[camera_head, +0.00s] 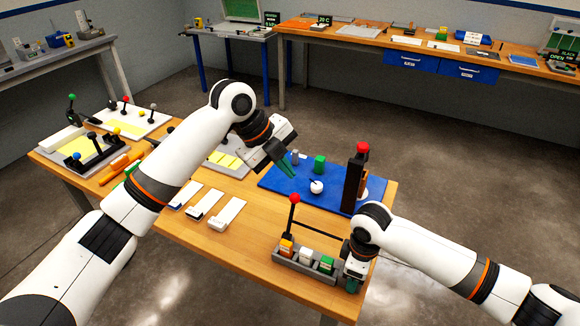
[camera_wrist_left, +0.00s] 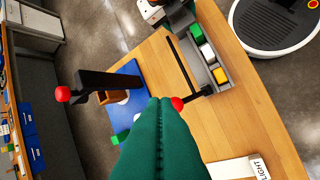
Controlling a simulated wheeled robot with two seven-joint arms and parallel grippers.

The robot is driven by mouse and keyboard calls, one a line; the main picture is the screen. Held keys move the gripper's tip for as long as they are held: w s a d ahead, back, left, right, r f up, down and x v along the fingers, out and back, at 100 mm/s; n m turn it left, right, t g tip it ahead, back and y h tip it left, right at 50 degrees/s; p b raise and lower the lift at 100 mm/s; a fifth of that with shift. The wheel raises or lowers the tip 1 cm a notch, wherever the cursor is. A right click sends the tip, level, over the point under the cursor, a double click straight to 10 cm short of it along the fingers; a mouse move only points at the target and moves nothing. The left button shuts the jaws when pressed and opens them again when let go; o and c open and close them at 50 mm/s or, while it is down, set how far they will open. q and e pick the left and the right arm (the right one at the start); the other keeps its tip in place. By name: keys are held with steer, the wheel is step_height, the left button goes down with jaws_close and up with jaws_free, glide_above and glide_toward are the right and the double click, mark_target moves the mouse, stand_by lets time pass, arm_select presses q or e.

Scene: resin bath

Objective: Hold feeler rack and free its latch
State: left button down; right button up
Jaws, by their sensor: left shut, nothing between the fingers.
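A grey rack (camera_head: 291,266) with orange, white and green blocks sits at the table's front right; I take it as the feeler rack. It also shows in the left wrist view (camera_wrist_left: 222,91). A dark upright lever with a red ball (camera_head: 294,198) stands by it; the ball also shows in the left wrist view (camera_wrist_left: 177,103), partly behind my fingers. My left gripper (camera_head: 287,168) is shut and empty, above the blue mat's left part and apart from the rack. My right gripper (camera_head: 352,284) is at the rack's right end; its fingers are too hidden to tell their opening or contact.
The blue mat (camera_head: 275,183) bears a tall black post (camera_head: 353,182) with a red ball, a green block (camera_head: 319,164) and a white ball (camera_head: 316,187). Labelled white strips (camera_head: 228,214) lie left of the rack. Another lever fixture (camera_head: 88,150) stands at far left.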

steer(key=shift+a, duration=0.15)
arm_select(q)
steer(key=s+a+f+n+h, duration=0.2)
steer(key=s+a+n, duration=0.3)
steer(key=a, duration=0.4)
steer(key=w+d+f, duration=0.5)
steer(key=d+f, duration=0.2)
steer(key=f, duration=0.1)
steer(key=shift+d, duration=0.4)
steer(key=shift+f, duration=0.1)
